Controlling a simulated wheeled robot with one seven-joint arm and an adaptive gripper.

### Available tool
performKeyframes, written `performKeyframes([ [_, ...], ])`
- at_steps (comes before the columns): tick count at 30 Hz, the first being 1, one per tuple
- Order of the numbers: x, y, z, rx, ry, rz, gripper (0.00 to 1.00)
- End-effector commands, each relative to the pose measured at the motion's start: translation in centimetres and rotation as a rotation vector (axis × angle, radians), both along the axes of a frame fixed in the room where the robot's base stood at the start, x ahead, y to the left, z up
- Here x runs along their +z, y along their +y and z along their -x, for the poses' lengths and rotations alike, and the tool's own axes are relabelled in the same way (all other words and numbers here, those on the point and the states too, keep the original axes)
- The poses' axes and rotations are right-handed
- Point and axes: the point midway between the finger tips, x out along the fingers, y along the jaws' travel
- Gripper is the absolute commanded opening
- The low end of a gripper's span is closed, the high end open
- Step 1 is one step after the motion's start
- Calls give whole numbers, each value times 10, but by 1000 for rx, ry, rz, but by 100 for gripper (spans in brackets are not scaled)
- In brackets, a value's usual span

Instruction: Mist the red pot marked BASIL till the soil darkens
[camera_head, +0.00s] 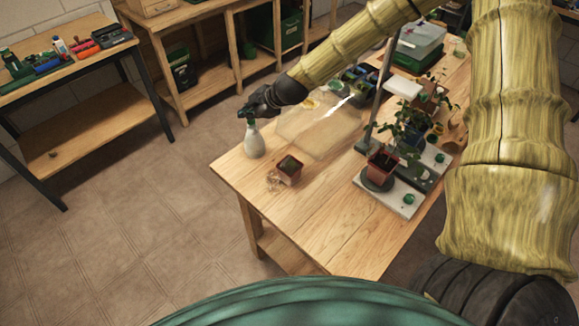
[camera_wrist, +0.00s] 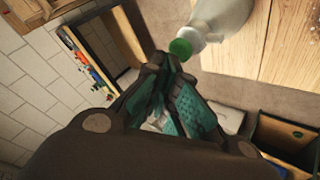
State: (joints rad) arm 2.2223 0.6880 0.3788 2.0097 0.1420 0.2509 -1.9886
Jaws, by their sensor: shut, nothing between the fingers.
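A white spray bottle (camera_head: 254,142) with a green top stands upright at the table's left edge. My gripper (camera_head: 246,113) is at the height of its top. In the wrist view the bottle (camera_wrist: 222,14) and its green top (camera_wrist: 181,48) lie just beyond my fingertips (camera_wrist: 165,64), which are shut and empty. I cannot tell whether they touch it. A small red pot (camera_head: 289,171) with dark soil stands on the table, nearer than the bottle. Another red pot (camera_head: 381,167) holds a leafy plant on the white-based rack. No BASIL lettering is legible on either.
The wooden table (camera_head: 315,232) is clear at its near left. A clear flat sheet or tray (camera_head: 310,128) lies behind the small pot. A grey post (camera_head: 380,85) rises by the plants at right. A side bench (camera_head: 85,130) with tools stands at far left.

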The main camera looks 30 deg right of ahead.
Motion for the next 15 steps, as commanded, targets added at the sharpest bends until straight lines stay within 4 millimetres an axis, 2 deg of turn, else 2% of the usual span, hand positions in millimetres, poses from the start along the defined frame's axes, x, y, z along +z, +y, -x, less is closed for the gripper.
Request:
performKeyframes([
  [15, -9, 1, -1, 1, -1, 1, 0],
])
